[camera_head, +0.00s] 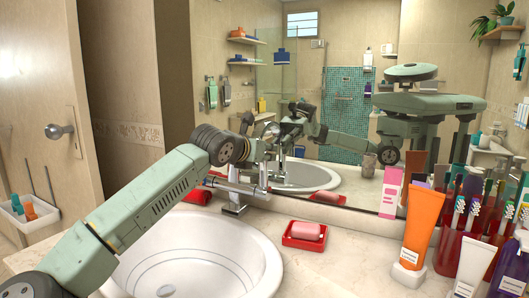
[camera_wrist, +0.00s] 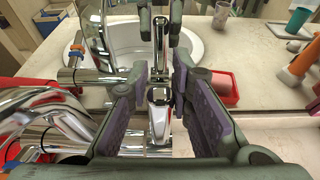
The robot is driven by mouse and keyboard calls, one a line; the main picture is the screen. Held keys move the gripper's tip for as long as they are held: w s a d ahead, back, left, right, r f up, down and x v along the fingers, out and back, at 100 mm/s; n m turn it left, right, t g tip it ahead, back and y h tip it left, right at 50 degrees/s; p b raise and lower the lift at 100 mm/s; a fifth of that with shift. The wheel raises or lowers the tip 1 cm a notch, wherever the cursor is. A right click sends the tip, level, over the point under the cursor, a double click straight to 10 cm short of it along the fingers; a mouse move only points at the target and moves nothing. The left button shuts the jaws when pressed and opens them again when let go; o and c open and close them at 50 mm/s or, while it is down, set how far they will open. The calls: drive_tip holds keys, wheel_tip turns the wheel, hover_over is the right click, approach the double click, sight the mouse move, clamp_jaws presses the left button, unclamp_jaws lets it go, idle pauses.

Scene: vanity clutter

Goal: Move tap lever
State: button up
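The chrome tap (camera_head: 234,204) stands at the back rim of the white sink (camera_head: 265,262), in front of the mirror. My arm reaches in from the lower left, and my gripper (camera_head: 262,172) is at the tap's upper part. In the wrist view, my gripper (camera_wrist: 161,86) has its two purple-padded fingers apart, one on each side of a shiny chrome lever (camera_wrist: 158,98). There is a gap between the pads, and I cannot tell whether either touches the lever. In the head view, the fingertips are small and hard to separate from the tap and its reflection.
A red soap dish (camera_head: 303,241) with pink soap (camera_head: 306,231) sits right of the tap. An orange tube (camera_head: 420,225), a pink box (camera_head: 390,192) and several bottles and toothbrushes crowd the right counter. The mirror (camera_head: 340,120) is close behind the tap and reflects my arm.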

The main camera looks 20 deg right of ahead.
drive_tip(key=o, duration=0.5)
drive_tip(key=shift+c, duration=0.2)
drive_tip(key=v, duration=1.2)
drive_tip(key=shift+r, duration=0.1)
